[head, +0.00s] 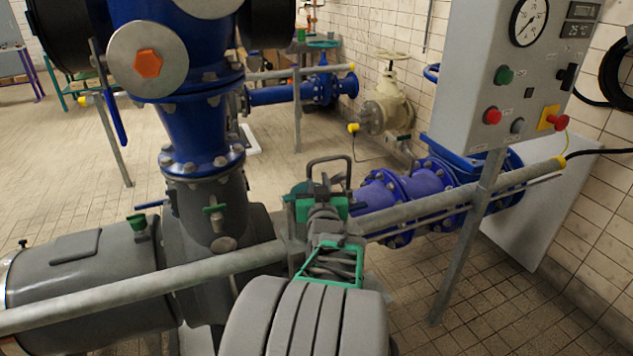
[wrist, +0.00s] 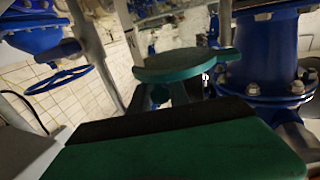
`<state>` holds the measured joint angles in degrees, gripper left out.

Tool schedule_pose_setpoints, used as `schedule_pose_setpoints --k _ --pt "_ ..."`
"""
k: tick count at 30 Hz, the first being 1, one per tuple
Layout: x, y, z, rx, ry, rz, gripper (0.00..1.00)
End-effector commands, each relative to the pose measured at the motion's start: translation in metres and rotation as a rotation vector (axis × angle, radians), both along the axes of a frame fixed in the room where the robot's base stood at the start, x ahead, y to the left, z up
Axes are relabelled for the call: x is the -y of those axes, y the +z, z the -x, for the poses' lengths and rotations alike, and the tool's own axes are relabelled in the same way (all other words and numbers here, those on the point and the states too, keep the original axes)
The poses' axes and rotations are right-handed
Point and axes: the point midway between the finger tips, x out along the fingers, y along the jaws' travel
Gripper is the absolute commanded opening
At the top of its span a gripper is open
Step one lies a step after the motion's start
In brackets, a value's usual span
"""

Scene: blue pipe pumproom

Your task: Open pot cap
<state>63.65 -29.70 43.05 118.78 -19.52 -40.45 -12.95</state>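A flat round green cap (wrist: 185,66) with a small tab on its right side shows in the wrist view, just beyond my gripper's green and black body.
A long grey rail (head: 150,291) crosses in front of the pump. A grey control box (head: 500,75) with gauge and buttons stands at right on a post. Blue pipes (head: 400,200) lie behind my gripper. Tiled floor (head: 510,310) is open at lower right.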

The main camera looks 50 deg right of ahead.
Motion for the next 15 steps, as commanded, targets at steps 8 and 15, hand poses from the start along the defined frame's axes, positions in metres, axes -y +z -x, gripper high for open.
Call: schedule_pose_setpoints --k 8,15 --pt "-0.0007 0.0001 -0.0007 0.0 0.002 0.0 0.0" --pt "-0.0019 0.0 -0.0014 0.0 0.003 0.0 0.0"
